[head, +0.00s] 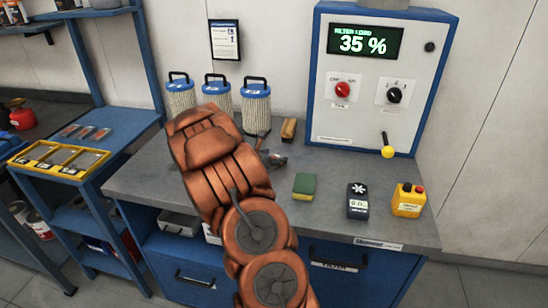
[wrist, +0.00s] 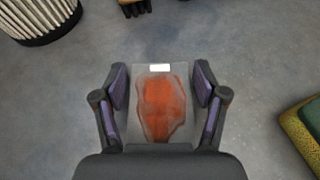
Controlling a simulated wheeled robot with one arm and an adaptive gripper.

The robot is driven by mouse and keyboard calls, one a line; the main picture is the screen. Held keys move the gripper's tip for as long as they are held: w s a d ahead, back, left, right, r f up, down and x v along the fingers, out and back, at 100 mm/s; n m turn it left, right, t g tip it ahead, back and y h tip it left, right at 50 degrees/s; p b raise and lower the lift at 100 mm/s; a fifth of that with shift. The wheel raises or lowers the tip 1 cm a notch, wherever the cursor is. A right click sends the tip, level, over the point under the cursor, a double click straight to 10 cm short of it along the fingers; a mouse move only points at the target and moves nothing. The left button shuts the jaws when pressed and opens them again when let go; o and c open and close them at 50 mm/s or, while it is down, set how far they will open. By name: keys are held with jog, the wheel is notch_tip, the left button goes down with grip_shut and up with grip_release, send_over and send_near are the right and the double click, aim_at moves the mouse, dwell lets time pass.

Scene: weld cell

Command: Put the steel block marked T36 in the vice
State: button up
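The fingers stand apart, one on each side of the block, with a narrow gap showing at both sides. I see no vice in either view.
A control cabinet (head: 375,75) stands behind.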

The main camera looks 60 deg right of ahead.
jog(key=shift+o, duration=0.9)
